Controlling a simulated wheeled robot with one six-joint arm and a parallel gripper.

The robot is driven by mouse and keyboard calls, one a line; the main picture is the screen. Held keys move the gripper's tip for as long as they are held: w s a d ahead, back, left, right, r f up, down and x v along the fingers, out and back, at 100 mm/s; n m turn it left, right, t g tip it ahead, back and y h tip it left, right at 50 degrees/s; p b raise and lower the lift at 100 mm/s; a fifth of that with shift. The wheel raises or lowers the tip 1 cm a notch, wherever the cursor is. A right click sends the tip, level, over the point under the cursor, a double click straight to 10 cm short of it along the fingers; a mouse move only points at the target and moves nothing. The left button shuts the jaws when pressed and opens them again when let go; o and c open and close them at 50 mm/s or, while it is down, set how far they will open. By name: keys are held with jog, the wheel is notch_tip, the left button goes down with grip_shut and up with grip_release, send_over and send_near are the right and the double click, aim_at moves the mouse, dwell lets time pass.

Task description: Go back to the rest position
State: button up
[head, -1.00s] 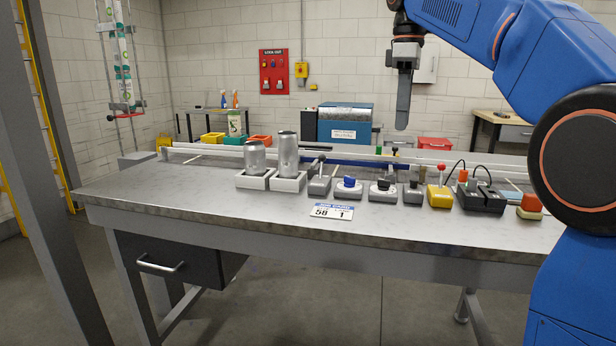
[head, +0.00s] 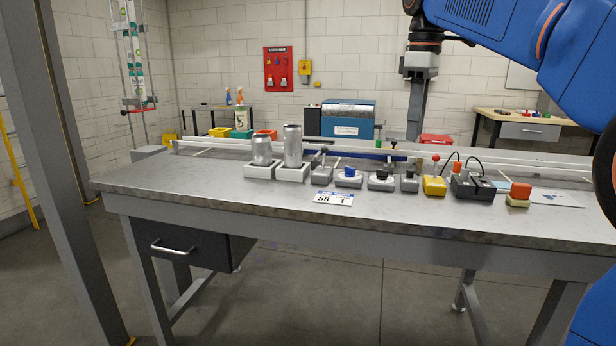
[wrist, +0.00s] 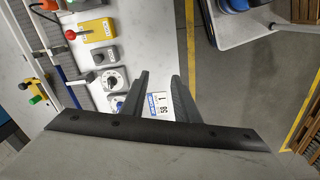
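My gripper (head: 414,122) hangs from my blue arm at the upper right of the head view, pointing down, above and behind the bench controls. In the wrist view its two dark fingers (wrist: 160,76) stand apart with nothing held between them. The number card (wrist: 158,105), reading 58 and 1, shows beyond the gap; it lies near the front of the bench (head: 240,208). Two bare metal cans stand upright in white holders, the shorter can (head: 262,151) left of the taller can (head: 293,147).
A row of controls lines the bench, including a yellow lever box (head: 434,186), a black twin box (head: 472,187) and an orange-topped block (head: 519,195). A white rail (head: 215,149) runs behind. A grey post (head: 45,150) stands at left.

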jog(key=s+d+f+m+t, duration=0.2)
jog(key=s+f+m, duration=0.3)
jog(key=s+f, duration=0.9)
jog(key=s+d+f+m+t, duration=0.2)
jog(key=s+f+m, duration=0.4)
jog(key=s+f, duration=0.8)
notch_tip(320, 180, down, 8)
jog(key=shift+d+r+m, duration=0.1)
jog(key=shift+d+m, duration=0.2)
jog(key=shift+d, duration=0.6)
